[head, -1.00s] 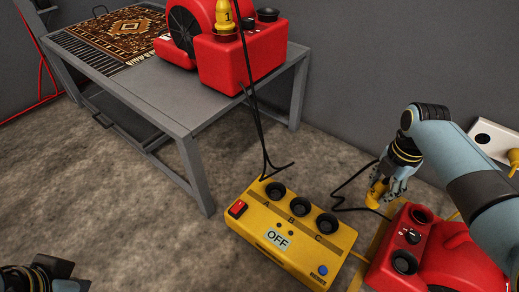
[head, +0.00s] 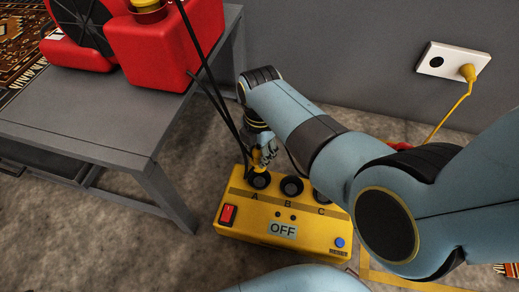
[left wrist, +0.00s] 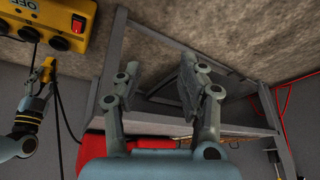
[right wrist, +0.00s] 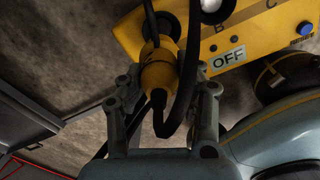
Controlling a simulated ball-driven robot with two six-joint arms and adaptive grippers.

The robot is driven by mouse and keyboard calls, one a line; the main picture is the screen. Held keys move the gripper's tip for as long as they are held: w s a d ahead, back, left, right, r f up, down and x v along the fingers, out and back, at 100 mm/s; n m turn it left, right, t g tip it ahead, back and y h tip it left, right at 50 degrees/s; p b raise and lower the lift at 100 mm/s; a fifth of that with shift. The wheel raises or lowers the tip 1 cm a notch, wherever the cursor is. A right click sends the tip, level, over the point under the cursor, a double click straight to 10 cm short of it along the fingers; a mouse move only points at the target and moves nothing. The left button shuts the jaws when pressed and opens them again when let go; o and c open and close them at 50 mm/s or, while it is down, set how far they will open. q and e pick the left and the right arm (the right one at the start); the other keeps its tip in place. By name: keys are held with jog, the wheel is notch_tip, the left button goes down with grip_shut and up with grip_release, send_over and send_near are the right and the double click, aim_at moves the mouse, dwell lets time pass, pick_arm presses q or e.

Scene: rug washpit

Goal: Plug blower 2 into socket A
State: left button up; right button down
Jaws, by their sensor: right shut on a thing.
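The yellow power box (head: 285,237) sits on the floor with sockets A (head: 259,180), B (head: 291,186) and C, and its display reads OFF. My right gripper (head: 265,157) is shut on a yellow plug (right wrist: 158,76) with a black cable. The plug is close above socket A; I cannot tell if it touches. In the right wrist view the cable crosses in front of the plug and socket A (right wrist: 165,22). The plug also shows in the left wrist view (left wrist: 46,68). My left gripper (left wrist: 155,85) is open and empty, near the table. Blower 2 is not clearly seen.
A white wall outlet (head: 447,62) holds a yellow plug. My right arm hides the floor at the right.

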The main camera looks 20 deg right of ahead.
jog(key=shift+f+b, duration=0.3)
jog(key=shift+f, duration=0.35)
jog(key=shift+f+b, duration=0.5)
jog(key=shift+b, duration=0.05)
jog(key=shift+f+b, duration=0.5)
jog(key=shift+f, duration=0.05)
jog(key=shift+s+f+b, duration=0.1)
jog(key=shift+f+b, duration=1.25)
jog(key=shift+b, duration=0.05)
pick_arm(q)
notch_tip(320, 180, down, 6)
jog(key=t, duration=0.6)
jog(key=shift+d+t, duration=0.3)
jog(key=shift+d, duration=0.05)
pick_arm(e)
jog(key=shift+r, duration=0.35)
pick_arm(q)
jog(key=shift+r+p, duration=0.1)
jog(key=shift+p, duration=0.2)
jog(key=shift+w+r+p, duration=0.1)
jog(key=shift+r+p, duration=0.2)
jog(key=shift+r, duration=0.1)
jog(key=shift+r, duration=0.1)
